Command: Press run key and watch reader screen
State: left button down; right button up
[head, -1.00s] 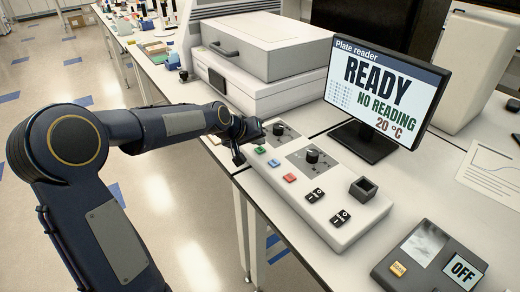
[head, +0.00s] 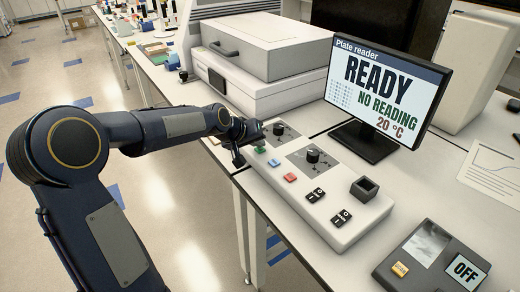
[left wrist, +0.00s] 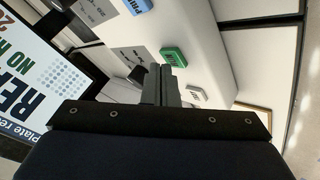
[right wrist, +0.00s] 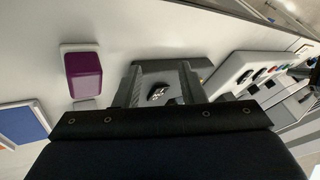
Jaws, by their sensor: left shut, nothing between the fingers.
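The plate reader screen (head: 384,90) reads READY, NO READING and 20 °C. The pale control panel (head: 330,222) in front of it carries a green key (head: 260,150), a blue key (head: 274,162), a red key (head: 290,177), knobs and rocker switches. My left gripper (head: 239,158) is shut and empty at the panel's far left end, close to the green key. Key labels are too small to read surely. My right gripper (right wrist: 158,75) is open and empty.
A large pale instrument (head: 262,60) stands behind the panel. A dark box (head: 425,262) showing OFF sits at the front right. A purple block (right wrist: 83,75) shows in the right wrist view. The bench edge runs beside the panel, with open floor left.

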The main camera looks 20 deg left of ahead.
aim_at(257, 151)
pick_arm(q)
jog(key=shift+f+b, duration=0.35)
jog(key=shift+f, duration=0.05)
pick_arm(e)
jog(key=shift+f, duration=0.35)
pick_arm(q)
jog(key=shift+r, duration=0.15)
pick_arm(e)
jog(key=shift+r, duration=0.1)
pick_arm(q)
jog(key=shift+r+p, duration=0.5)
jog(key=shift+r, duration=0.15)
pick_arm(e)
jog(key=shift+r, duration=0.4)
pick_arm(q)
jog(key=shift+r, duration=0.1)
